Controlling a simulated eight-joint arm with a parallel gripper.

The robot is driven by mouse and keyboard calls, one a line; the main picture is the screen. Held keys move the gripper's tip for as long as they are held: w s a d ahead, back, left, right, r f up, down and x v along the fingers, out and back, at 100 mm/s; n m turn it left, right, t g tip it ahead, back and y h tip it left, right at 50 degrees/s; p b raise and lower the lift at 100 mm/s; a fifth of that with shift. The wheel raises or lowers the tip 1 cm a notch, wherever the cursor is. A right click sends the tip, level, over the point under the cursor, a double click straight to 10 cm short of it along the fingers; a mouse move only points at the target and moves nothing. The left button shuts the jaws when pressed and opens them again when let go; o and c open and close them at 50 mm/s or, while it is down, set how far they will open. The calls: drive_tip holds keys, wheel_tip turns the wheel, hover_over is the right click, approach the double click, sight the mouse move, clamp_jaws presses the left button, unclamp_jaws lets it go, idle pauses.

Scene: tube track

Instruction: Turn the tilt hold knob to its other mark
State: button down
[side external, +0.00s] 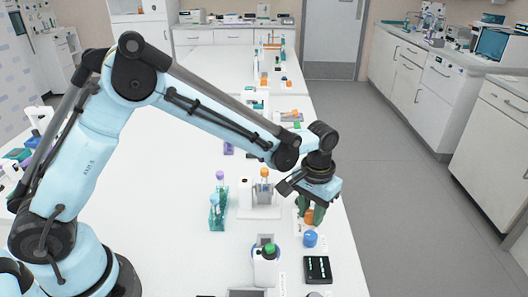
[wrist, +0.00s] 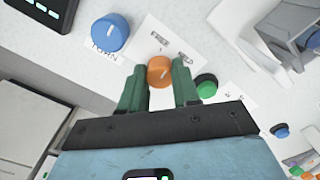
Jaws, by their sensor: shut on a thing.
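The orange knob (wrist: 160,71) is between the two green fingers of my gripper (wrist: 159,83) in the wrist view, and the fingers are shut on its sides. A pale pointer line shows on its face. A white label (wrist: 166,42) with two small marked words, which look like FREE and HELD, lies just beyond it. I cannot tell surely which word the pointer faces. In the side view the orange knob (side external: 308,216) shows partly below my gripper (side external: 311,208), near the bench's right edge.
A blue knob (wrist: 110,32) marked TURN is left of the orange one, and a green button (wrist: 206,86) is close right of the fingers. The bench's left half is mostly clear.

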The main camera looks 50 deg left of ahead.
sight(311, 213)
drive_tip(key=m, duration=0.4)
drive_tip(key=shift+m, duration=2.1)
drive_tip(key=c, duration=0.8)
unclamp_jaws()
wheel_tip(311, 213, up, 12)
drive_tip(key=shift+r, duration=0.1)
